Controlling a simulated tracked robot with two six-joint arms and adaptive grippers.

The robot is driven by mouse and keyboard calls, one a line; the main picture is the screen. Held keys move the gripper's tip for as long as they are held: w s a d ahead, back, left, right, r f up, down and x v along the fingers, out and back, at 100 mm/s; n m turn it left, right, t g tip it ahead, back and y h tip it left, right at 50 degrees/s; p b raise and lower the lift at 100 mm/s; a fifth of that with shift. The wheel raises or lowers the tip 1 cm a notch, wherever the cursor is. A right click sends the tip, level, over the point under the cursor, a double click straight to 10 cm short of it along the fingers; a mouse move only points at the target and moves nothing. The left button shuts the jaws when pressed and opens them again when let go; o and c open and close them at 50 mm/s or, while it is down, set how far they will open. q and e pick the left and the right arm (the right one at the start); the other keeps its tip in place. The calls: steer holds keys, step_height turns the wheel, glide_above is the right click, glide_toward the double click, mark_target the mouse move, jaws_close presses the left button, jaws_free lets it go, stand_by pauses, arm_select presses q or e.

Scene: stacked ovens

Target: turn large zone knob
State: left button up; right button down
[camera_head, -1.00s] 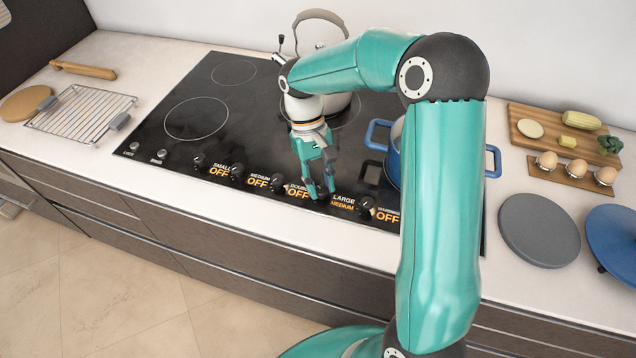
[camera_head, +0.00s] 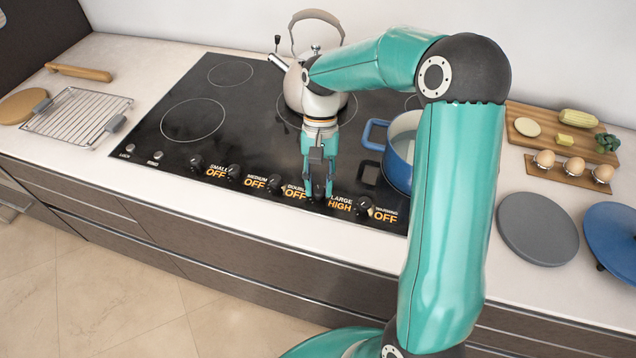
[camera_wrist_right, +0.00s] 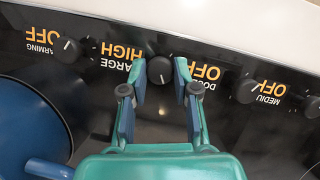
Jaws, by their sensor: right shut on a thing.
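The large zone knob (camera_wrist_right: 159,71) is a dark round knob with a white pointer mark, on the front strip of the black cooktop (camera_head: 150,140). Its display (camera_head: 340,205) reads HIGH in orange, also in the wrist view (camera_wrist_right: 121,52). My right gripper (camera_head: 319,190) points down at the knob. In the wrist view its two fingertips (camera_wrist_right: 160,66) stand on either side of the knob, shut on it. In the head view the fingers mostly hide this knob. My left gripper is not in view.
Neighbouring double (camera_head: 276,184) and warming (camera_head: 364,206) knobs sit close on both sides, their displays reading OFF. A kettle (camera_head: 294,85) stands behind the gripper and a blue pot (camera_head: 398,165) to its right. The counter's front edge is just below.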

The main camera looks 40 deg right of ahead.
steer(key=shift+s+a+f, duration=0.1)
steer(key=shift+s+f, duration=0.05)
steer(key=shift+s, duration=0.05)
steer(key=c, duration=0.9)
jaws_free()
steer(key=shift+w, duration=0.1)
steer(key=shift+r, duration=0.2)
steer(key=shift+w+r, duration=0.15)
steer(key=shift+r, duration=0.1)
steer(key=v, duration=1.1)
steer(key=shift+d, duration=0.25)
